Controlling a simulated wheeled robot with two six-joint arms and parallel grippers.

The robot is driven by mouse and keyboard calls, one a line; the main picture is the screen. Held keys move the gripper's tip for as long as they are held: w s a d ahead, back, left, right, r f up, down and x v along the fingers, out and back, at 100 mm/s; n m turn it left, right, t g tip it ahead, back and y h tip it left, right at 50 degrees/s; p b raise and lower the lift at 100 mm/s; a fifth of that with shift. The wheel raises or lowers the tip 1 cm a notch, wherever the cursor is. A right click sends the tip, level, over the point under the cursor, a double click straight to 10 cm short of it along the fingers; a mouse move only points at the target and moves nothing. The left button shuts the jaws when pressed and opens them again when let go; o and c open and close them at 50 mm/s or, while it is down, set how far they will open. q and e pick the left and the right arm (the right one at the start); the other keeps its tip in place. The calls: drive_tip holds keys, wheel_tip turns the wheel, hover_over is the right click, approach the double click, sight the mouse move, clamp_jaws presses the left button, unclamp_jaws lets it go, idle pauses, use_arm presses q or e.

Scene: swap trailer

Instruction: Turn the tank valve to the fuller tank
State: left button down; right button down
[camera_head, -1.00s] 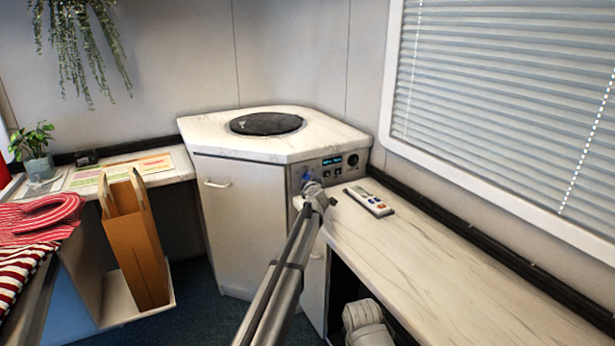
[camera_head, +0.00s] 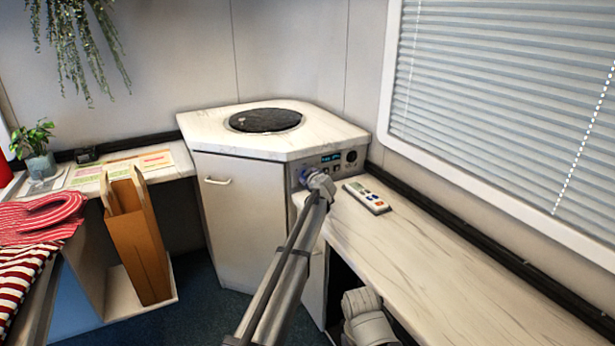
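The control panel (camera_head: 331,167) is on the angled front of the white corner cabinet. It has a small lit blue display (camera_head: 331,157), small buttons and a round dark dial (camera_head: 351,156). The display is too small to read. A blue part (camera_head: 303,176) shows at the panel's left end, partly covered by my arm; I cannot tell whether it is the tank valve. My arm rising from the bottom, left of centre, seems to be the left one. Its wrist is at the panel's left end, and its fingers are hidden. My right gripper is not in view.
A remote (camera_head: 366,197) lies on the right counter (camera_head: 430,260), which is otherwise clear. A dark round plate (camera_head: 265,120) is set in the cabinet top (camera_head: 205,126). A brown paper bag (camera_head: 137,240), striped cloth (camera_head: 35,225) and potted plant (camera_head: 36,150) are at left.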

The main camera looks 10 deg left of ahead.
use_arm(q)
drive_tip(key=shift+c, duration=1.2)
unclamp_jaws()
drive_tip(key=shift+s, duration=0.1)
drive_tip(key=p+v, duration=0.2)
drive_tip(key=v, duration=0.4)
drive_tip(key=shift+s+d+r, duration=0.15)
drive_tip(key=shift+s+r, duration=0.05)
drive_tip(key=shift+s, duration=0.15)
drive_tip(key=shift+s+d, duration=0.2)
drive_tip(key=shift+s, duration=0.2)
